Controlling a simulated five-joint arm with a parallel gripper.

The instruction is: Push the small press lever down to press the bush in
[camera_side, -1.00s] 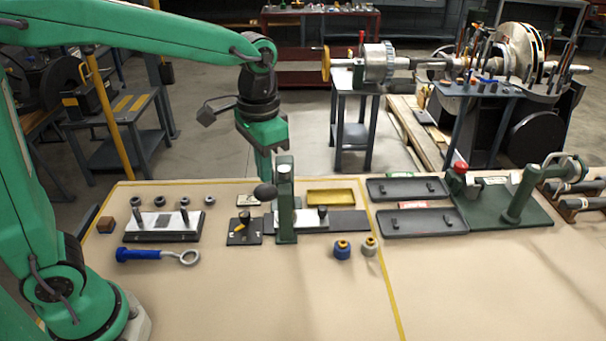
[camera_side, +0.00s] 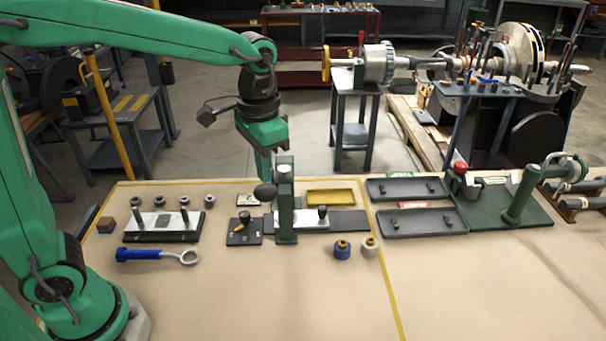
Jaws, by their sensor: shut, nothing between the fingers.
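The small press (camera_side: 287,222) is a green upright column on the bench. Its lever ends in a dark ball knob (camera_side: 265,191) that sticks out to the left of the column, near its upper part. My gripper (camera_side: 263,178) points down just above and behind the knob, left of the column top. Its fingers are shut and empty. The fingertips overlap the knob and column in this view, so I cannot tell whether they touch the lever. The bush under the press is hidden or too small to make out.
A yellow tray (camera_side: 331,197) and two dark trays (camera_side: 425,222) lie to the right. The front of the bench is clear.

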